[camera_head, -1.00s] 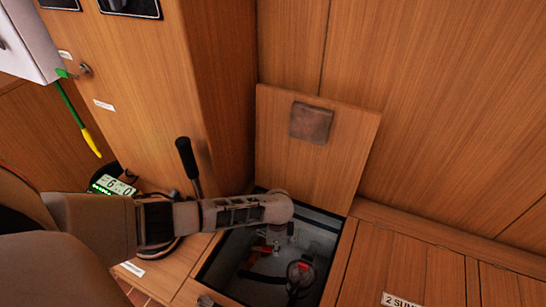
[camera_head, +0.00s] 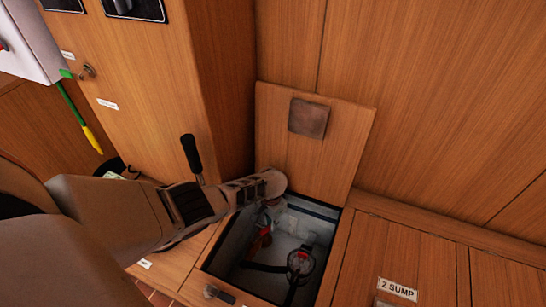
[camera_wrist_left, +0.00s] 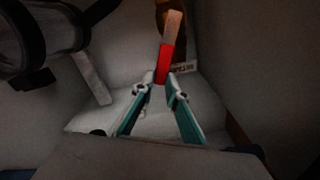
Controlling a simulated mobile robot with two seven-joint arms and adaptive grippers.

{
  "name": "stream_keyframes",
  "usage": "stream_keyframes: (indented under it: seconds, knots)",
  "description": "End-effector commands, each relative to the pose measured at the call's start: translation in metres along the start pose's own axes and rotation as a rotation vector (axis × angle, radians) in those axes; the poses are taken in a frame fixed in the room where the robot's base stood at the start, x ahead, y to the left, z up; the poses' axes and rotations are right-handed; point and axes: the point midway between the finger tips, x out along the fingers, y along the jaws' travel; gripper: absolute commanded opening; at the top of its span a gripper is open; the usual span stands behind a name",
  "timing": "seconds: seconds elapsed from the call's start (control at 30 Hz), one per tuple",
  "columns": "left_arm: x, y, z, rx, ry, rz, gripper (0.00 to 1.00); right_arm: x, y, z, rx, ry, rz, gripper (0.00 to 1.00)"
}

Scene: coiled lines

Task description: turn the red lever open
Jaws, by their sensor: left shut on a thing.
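The red lever (camera_head: 262,238) is inside the open floor compartment, near its left back side. In the left wrist view the red lever (camera_wrist_left: 164,62) reaches down between the fingertips, with a paler brownish part above it. My left gripper (camera_wrist_left: 161,84) is shut on the lower end of the red part. In the head view my left wrist covers the back left corner of the compartment and hides most of the gripper (camera_head: 266,218). My right gripper is in neither view.
The compartment's hatch lid (camera_head: 340,150) stands open against the back panel. A round fitting with red on it (camera_head: 300,263) and a dark hose lie in the compartment. A black-handled upright lever (camera_head: 191,155) stands close behind my left arm. A closed cover marked 2 SUMP (camera_head: 430,262) lies right.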

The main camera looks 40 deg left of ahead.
Motion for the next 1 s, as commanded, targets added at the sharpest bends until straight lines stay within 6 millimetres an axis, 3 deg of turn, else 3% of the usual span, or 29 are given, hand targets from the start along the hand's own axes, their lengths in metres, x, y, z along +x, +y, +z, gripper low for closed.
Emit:
stream_keyframes:
  seconds: [0.67, 0.7, 0.73, 1.0]
  knots:
    - [0.0016, -0.0048, 0.0011, -0.057, -0.001, 0.0, 0.0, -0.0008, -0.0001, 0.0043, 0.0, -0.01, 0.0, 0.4]
    - [0.0015, -0.0048, 0.0011, -0.057, -0.001, 0.0, 0.24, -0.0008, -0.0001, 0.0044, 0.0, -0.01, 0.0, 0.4]
    - [0.0015, -0.0048, 0.0011, -0.057, -0.001, 0.0, 0.31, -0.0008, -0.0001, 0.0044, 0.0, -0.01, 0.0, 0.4]
    - [0.0006, -0.0049, 0.0005, -0.056, 0.0, 0.0, 0.31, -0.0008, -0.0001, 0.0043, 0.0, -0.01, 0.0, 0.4]
